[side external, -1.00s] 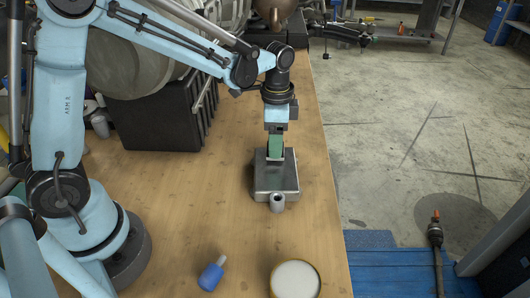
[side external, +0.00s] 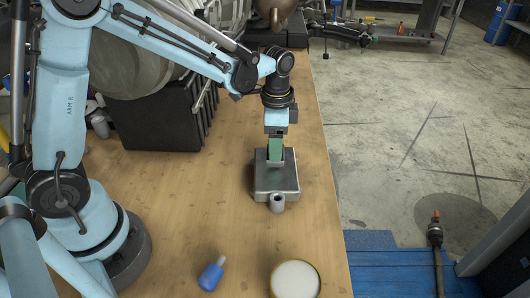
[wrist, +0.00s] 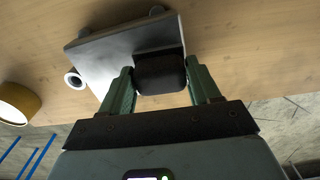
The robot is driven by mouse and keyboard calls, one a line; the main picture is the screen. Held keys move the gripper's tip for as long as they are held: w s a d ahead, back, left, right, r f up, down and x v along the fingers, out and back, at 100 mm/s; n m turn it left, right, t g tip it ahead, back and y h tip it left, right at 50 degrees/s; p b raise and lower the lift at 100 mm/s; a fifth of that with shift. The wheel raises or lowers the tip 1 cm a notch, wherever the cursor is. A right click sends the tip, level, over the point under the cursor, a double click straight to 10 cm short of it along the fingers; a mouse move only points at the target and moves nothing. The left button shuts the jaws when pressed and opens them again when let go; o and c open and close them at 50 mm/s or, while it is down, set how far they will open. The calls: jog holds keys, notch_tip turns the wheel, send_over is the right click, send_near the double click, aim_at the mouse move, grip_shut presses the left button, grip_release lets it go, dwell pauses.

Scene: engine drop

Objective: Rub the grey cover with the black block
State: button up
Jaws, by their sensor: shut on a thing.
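The grey cover (side external: 283,184) lies flat on the wooden table and also shows in the wrist view (wrist: 99,62). A short pipe stub sits at its near edge. My gripper (side external: 275,158) points down over the cover's far part. In the wrist view my gripper (wrist: 161,78) has its green fingers on both sides of the black block (wrist: 160,73), shut on it. The block is at the cover's surface, near one edge; I cannot tell for sure whether it touches. In the side view the fingers mostly hide the block.
A blue bottle (side external: 211,275) lies on the table near the front. A round tin with a white top (side external: 295,280) stands at the front right and shows in the wrist view (wrist: 17,101). A dark ribbed box (side external: 155,120) and large engine parts stand at the back left. The table's right edge is close to the cover.

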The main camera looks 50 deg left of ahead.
jog(key=shift+s+d+r, duration=0.1)
jog(key=shift+s+d, duration=0.4)
jog(key=shift+d, duration=0.05)
jog(key=shift+s+d+f, duration=0.2)
jog(key=shift+s+d, duration=0.85)
jog(key=shift+d, duration=0.1)
jog(key=shift+r, duration=0.1)
jog(key=shift+r, duration=0.4)
jog(key=shift+s+d, duration=0.55)
jog(key=shift+d, duration=0.15)
jog(key=shift+f, duration=0.45)
dwell(0.3)
